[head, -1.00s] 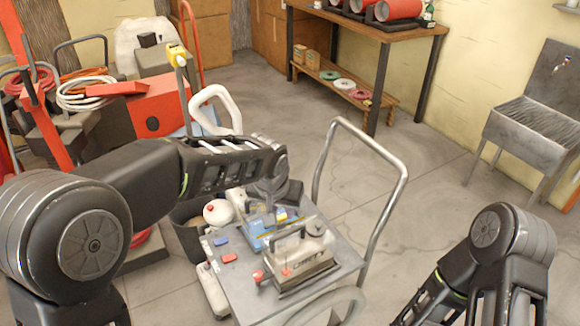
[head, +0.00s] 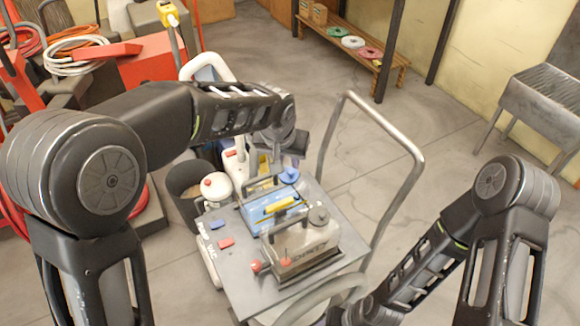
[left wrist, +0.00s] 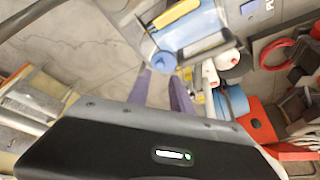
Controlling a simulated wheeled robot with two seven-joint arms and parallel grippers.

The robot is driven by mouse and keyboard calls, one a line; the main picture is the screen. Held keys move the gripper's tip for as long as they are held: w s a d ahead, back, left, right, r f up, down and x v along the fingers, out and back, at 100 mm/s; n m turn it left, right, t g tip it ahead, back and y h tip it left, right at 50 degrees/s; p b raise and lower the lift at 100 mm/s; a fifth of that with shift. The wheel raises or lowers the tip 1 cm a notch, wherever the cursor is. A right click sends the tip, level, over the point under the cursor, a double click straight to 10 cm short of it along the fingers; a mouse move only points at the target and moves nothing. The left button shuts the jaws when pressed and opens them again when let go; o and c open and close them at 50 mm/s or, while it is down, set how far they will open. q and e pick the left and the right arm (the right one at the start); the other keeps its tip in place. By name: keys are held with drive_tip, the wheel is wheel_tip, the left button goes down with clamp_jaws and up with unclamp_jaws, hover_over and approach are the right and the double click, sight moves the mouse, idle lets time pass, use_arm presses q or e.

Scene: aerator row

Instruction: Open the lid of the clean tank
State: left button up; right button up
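The blue tank (head: 254,219), which I take as the clean tank, sits on the grey cart (head: 236,268). It has a yellow bar (head: 281,206) on top and a round blue cap (head: 289,175) at its far end. In the left wrist view the tank (left wrist: 205,30) and cap (left wrist: 163,62) show at the top, the cap just beyond my fingertips. My left gripper (left wrist: 163,88) is open and empty, its two purple-grey fingers apart; in the head view it hangs above the tank's far end. I cannot tell whether it touches the cap. My right gripper is out of view.
A bent metal handle (head: 412,190) rises at the cart's right. Floor right of the cart is clear.

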sight(291, 172)
use_arm(q)
drive_tip(key=p+x, duration=0.1)
drive_tip(key=x, duration=0.5)
drive_tip(key=shift+f, duration=0.25)
clamp_jaws()
